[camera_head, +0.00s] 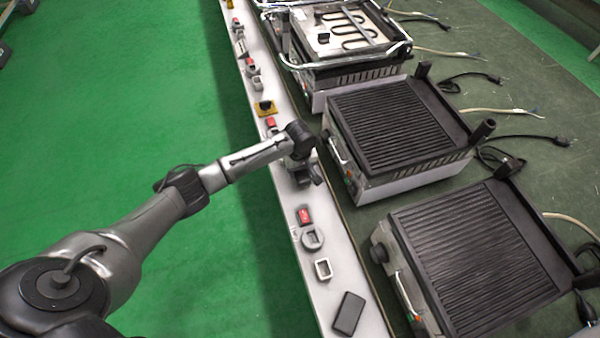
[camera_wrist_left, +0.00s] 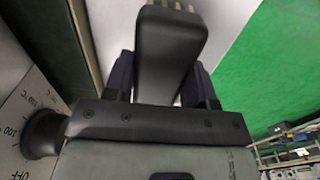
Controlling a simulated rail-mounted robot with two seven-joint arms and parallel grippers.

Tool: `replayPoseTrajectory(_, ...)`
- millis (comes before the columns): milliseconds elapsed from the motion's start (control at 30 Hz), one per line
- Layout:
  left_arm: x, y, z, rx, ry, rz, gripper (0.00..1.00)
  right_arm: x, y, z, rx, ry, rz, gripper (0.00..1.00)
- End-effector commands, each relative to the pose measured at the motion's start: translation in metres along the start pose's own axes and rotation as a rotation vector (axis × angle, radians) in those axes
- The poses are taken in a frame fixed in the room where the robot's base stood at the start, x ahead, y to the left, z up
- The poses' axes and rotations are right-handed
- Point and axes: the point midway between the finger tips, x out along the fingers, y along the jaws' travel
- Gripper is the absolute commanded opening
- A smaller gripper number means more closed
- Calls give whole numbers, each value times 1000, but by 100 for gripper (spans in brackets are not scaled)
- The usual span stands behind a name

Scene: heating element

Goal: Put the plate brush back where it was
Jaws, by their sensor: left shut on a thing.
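The plate brush (camera_wrist_left: 168,50) has a black handle with pale bristles at its far end, at the top middle of the left wrist view. My left gripper (camera_wrist_left: 160,88) is shut on it, one dark finger on each side of the handle. In the head view my left gripper (camera_head: 304,178) is over the narrow white ledge, beside the middle grill. My own wrist covers most of the brush there, and I cannot tell whether the brush touches the ledge. My right gripper is out of view.
The white ledge (camera_head: 343,268) carries red switches, a grey ring (camera_head: 312,239), a square frame (camera_head: 323,269), a black block (camera_head: 348,313) and a yellow-based part (camera_head: 265,108). Ribbed grills (camera_head: 395,125) stand right of it. A knob (camera_wrist_left: 42,134) is close to my left gripper.

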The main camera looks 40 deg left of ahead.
Motion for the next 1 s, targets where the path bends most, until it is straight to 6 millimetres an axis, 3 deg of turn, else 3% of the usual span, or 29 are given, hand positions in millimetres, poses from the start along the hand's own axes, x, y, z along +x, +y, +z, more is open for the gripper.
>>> replayPoseTrajectory(67,10,0,0,0,0,1,29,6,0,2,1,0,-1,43)
replayPoseTrajectory(500,12,0,0,0,0,1,29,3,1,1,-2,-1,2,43)
replayPoseTrajectory(533,14,0,0,0,1,0,52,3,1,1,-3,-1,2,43)
replayPoseTrajectory(700,14,0,0,0,1,1,68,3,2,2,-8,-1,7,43)
replayPoseTrajectory(800,13,0,0,0,1,1,76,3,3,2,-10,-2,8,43)
replayPoseTrajectory(1000,13,0,0,0,1,1,76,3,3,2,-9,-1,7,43)
